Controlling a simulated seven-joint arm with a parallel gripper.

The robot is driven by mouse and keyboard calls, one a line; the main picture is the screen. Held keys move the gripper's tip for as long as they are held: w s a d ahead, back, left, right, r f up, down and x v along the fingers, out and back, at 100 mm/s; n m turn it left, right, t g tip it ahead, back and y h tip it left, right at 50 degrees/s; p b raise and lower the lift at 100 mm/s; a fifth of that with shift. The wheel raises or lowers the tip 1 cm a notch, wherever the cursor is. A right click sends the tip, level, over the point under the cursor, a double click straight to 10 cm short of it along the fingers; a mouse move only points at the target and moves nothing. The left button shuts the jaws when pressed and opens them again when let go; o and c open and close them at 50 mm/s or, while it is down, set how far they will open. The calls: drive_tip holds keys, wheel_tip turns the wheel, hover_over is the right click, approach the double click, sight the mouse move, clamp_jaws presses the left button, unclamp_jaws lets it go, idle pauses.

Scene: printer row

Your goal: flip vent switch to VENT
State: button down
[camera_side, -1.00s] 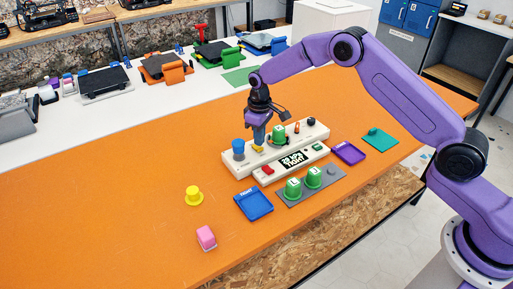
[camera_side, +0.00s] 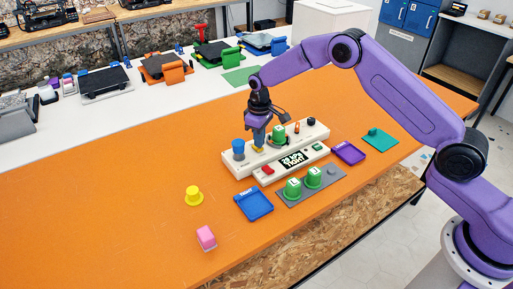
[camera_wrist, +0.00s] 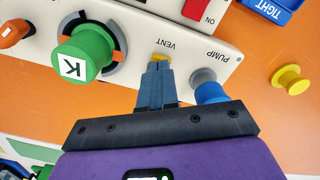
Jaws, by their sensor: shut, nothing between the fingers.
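The white control panel (camera_side: 234,166) lies on the orange table. Its small yellow vent switch (camera_wrist: 160,57) sits beside the printed word VENT in the wrist view, and it also shows in the side view (camera_side: 258,150). My gripper (camera_wrist: 157,68) is shut and empty, pointing down, with its blue-grey fingertips right at the switch. In the side view my gripper (camera_side: 259,143) covers part of the switch. I cannot tell whether the tips touch it, and the switch's lean is hidden.
A green knob marked K (camera_wrist: 85,54) stands on one side of the switch, and a blue pump knob (camera_wrist: 209,90) close on the other. A red switch (camera_wrist: 197,8) marked ON is on the front strip. A blue tray (camera_side: 254,204) and yellow knob (camera_side: 194,196) lie on the open table.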

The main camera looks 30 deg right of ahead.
drive_tip(key=shift+f, duration=0.65)
idle(0.3)
drive_tip(key=shift+r, duration=0.1)
drive_tip(key=shift+r, duration=3.45)
